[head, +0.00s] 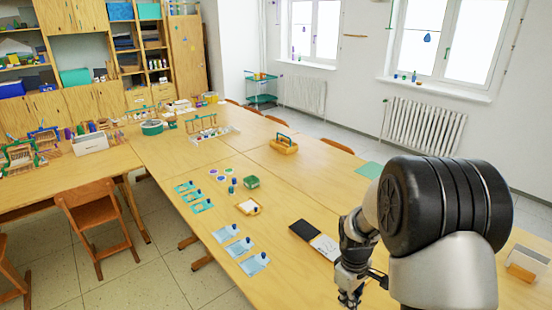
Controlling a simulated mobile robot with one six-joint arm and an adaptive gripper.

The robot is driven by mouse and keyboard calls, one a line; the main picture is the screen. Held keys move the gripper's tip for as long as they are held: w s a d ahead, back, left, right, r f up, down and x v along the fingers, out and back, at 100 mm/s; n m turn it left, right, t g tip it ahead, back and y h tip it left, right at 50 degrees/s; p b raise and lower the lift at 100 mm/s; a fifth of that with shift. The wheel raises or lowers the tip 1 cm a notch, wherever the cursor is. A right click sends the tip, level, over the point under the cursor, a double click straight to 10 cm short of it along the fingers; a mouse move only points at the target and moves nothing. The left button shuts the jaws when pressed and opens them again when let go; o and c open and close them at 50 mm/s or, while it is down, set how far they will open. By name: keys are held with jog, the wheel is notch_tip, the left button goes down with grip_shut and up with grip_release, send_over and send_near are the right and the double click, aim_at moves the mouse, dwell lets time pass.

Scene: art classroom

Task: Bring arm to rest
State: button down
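My arm reaches in from the lower right of the head view, its large black and white joint covering the right part of the table. My gripper (350,296) points down over the near edge of the long wooden table (275,200). Its fingertips are small and cut by the bottom of the picture, so I cannot tell whether they are open or shut. I see nothing clearly held in it. A black and white open book or folder (314,239) lies on the table just behind and left of the gripper.
Blue cards (240,246) and teal cards (196,196) with small items lie along the left edge. A tray (248,207), a green box (251,182) and a wooden basket (284,146) stand farther back. A wooden chair (97,212) stands left. A white-fronted box (525,262) sits right of my arm.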

jog(key=s+a+r+m+t, duration=0.15)
jog(key=s+r, duration=0.25)
jog(key=r, duration=0.5)
jog(key=s+a+r+m+t, duration=0.1)
jog(key=s+a+r+m, duration=0.1)
jog(key=s+r, duration=0.5)
jog(key=s+a+r+m+t, duration=0.2)
jog(key=s+r, duration=0.5)
jog(key=s, duration=0.5)
jog(key=shift+s+a+m+y+b, duration=0.15)
jog(key=shift+a+m+y+b, duration=0.25)
jog(key=shift+a+m, duration=0.45)
jog(key=shift+t, duration=0.25)
